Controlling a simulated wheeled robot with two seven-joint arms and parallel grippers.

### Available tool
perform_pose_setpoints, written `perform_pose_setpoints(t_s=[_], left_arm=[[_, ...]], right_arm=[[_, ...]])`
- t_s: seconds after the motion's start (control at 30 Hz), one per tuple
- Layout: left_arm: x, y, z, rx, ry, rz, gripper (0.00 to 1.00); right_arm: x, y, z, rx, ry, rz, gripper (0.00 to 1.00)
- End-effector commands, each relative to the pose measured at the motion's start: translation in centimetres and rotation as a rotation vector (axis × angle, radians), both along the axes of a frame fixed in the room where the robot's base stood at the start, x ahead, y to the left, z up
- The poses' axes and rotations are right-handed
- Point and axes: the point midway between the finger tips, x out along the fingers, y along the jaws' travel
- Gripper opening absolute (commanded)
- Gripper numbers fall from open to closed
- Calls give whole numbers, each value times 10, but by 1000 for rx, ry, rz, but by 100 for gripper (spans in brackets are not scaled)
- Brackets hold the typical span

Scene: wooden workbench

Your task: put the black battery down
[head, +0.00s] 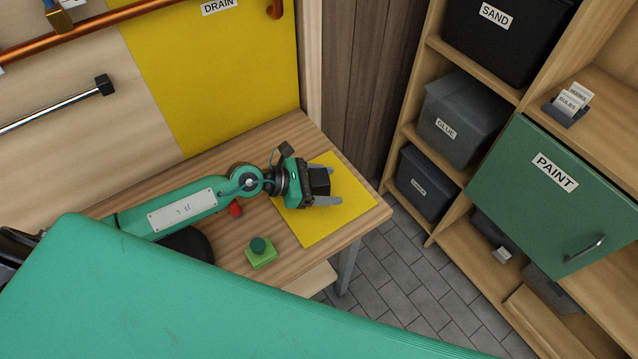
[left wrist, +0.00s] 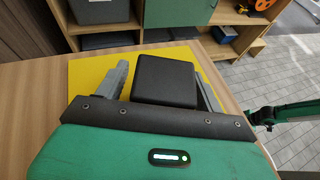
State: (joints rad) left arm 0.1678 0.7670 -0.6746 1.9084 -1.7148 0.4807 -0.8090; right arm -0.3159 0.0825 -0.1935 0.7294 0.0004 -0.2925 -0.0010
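The black battery (head: 319,181) is a dark block at the yellow mat (head: 338,215) near the right end of the workbench. In the left wrist view the battery (left wrist: 165,80) stands between the two grey fingers of my left gripper (left wrist: 163,88). A narrow gap shows between the left finger and the battery; the right finger is close beside it. In the head view my left gripper (head: 328,184) is low over the mat, its fingers on either side of the battery. The battery's underside is hidden. Part of my right arm (left wrist: 290,108) shows small in the left wrist view.
A green block with a round dark-green knob (head: 260,251) and a small red item (head: 235,209) are on the workbench (head: 235,247). A shelf with bins and a green PAINT door (head: 550,195) stands to the right, across a tiled floor gap.

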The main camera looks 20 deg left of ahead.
Motion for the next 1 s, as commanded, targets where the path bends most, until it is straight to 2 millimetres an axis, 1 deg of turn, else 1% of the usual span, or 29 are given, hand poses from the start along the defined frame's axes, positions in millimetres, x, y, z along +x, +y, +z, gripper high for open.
perform_pose_setpoints(t_s=[0.03, 0.17, 0.2, 0.3, 0.53, 0.67, 0.77, 0.87, 0.97, 1.0], left_arm=[[0, 0, 0, 0, 0, 0, 59], [0, 0, 0, 0, 0, 0, 34], [0, 0, 0, 0, 0, 0, 26], [0, 0, 1, -1, -1, 1, 11], [0, 0, 2, 0, -2, 1, 11], [1, 1, 10, 0, -4, 0, 11], [1, 1, 23, -1, -5, -1, 11], [1, 0, 42, -1, -7, -1, 11], [1, 0, 69, 0, -10, -1, 11], [1, 0, 80, -1, -9, -2, 11]], right_arm=[[0, 0, 0, 0, 0, 0, 36], [0, 0, 0, 0, 1, 0, 36], [0, 0, 0, 0, 1, 0, 36], [0, 0, 0, 0, 1, 0, 36], [1, 0, 1, 1, -2, -1, 36], [1, 0, 2, 0, -3, 0, 36], [0, -1, 4, 0, -3, 0, 36], [-4, -2, 4, -1, 1, 0, 36], [-8, -3, 4, -2, 3, 1, 36], [-10, -3, 3, -2, 4, 1, 36]])
